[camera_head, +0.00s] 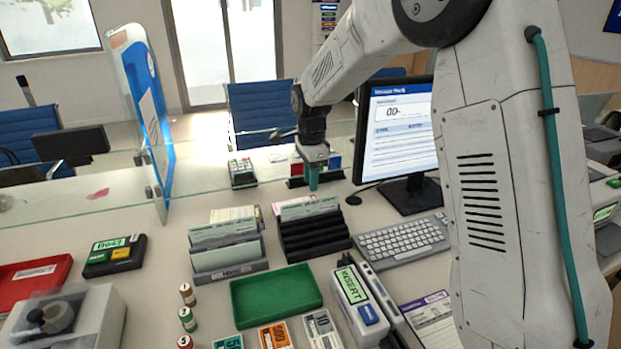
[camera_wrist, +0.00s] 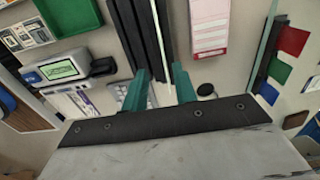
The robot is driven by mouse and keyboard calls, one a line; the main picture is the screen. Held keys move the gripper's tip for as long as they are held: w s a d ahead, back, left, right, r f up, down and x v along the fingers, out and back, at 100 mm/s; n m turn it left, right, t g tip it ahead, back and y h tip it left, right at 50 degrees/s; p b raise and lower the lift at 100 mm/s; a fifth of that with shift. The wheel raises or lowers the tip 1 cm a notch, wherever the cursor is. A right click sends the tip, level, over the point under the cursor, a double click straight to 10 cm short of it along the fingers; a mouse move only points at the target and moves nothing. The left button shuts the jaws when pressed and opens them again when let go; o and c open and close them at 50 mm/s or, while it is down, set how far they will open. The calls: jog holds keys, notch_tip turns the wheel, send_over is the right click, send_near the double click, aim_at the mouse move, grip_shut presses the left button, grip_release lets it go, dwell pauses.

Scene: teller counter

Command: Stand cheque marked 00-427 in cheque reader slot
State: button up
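My gripper (camera_head: 313,186) hangs above the counter, just behind the black slotted rack (camera_head: 318,243), which holds one or more pale green cheques (camera_head: 308,208). In the wrist view my gripper (camera_wrist: 162,88) has its two teal fingers apart, with the black rack (camera_wrist: 125,30) and a thin pale edge beyond the gap. I cannot tell whether that edge lies between the fingers. More cheques (camera_head: 225,232) stand in a grey rack. Cheque numbers are too small to read. The cheque reader (camera_head: 352,292) shows INSERT; its long slot side faces right. The monitor (camera_head: 402,125) shows "00-", the rest unreadable.
A green tray (camera_head: 276,296) lies between the racks and the front edge. A keyboard (camera_head: 403,240) is right of the black rack. A glass screen (camera_head: 75,198) crosses behind.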

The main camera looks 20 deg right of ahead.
aim_at(310, 201)
jog(key=shift+w+f, duration=0.25)
jog(key=shift+f, duration=0.55)
notch_tip(310, 201, down, 7)
jog(key=shift+r, duration=0.15)
grip_shut()
jog(key=shift+r, duration=0.1)
notch_tip(310, 201, up, 11)
jog(key=shift+r, duration=0.2)
dwell(1.4)
dwell(0.5)
